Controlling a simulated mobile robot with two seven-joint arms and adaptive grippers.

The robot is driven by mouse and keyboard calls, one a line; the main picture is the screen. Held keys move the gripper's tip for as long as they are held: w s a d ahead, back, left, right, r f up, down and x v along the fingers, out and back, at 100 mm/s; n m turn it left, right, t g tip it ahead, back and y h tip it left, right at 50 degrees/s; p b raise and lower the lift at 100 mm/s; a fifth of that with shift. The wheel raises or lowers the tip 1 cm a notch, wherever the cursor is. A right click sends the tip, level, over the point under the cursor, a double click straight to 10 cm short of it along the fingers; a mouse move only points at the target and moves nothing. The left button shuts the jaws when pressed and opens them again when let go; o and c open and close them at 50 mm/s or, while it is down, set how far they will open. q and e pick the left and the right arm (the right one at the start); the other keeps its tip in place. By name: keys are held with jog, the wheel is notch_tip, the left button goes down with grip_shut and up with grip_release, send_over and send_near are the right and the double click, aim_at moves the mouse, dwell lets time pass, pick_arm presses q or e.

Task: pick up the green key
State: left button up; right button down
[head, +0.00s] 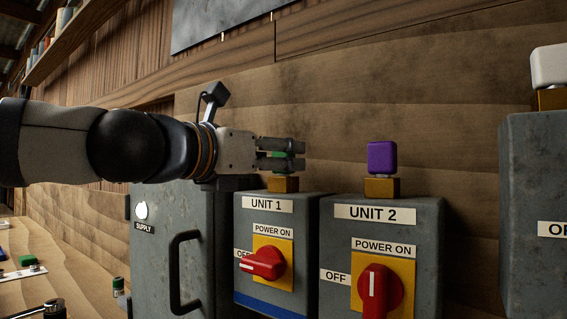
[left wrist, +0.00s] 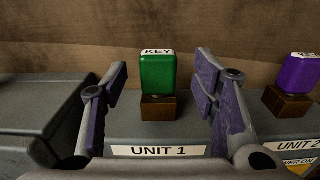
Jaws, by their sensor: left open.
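The green key (left wrist: 158,73) stands upright in a brass-coloured block (left wrist: 159,107) on top of the grey Unit 1 box (head: 272,207). In the head view the green key (head: 280,155) is mostly hidden behind my left gripper (head: 290,154). My left gripper (left wrist: 160,92) is open, with one finger on each side of the key. In the left wrist view there is a visible gap between the key and each finger. My right gripper is not in view.
The Unit 2 box (head: 425,230) stands to the right with a purple key (head: 382,157) on top. A white key (head: 549,66) tops another box farther right. A grey supply cabinet (head: 172,235) is at left. A wooden wall (head: 440,100) rises behind.

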aim_at(283, 174)
pick_arm(q)
jog(key=x, duration=0.3)
jog(key=shift+w+f, duration=0.15)
jog(key=shift+w, duration=0.05)
jog(key=shift+s, duration=0.1)
jog(key=shift+c, duration=0.5)
jog(key=c, duration=1.2)
jog(key=shift+o, duration=0.2)
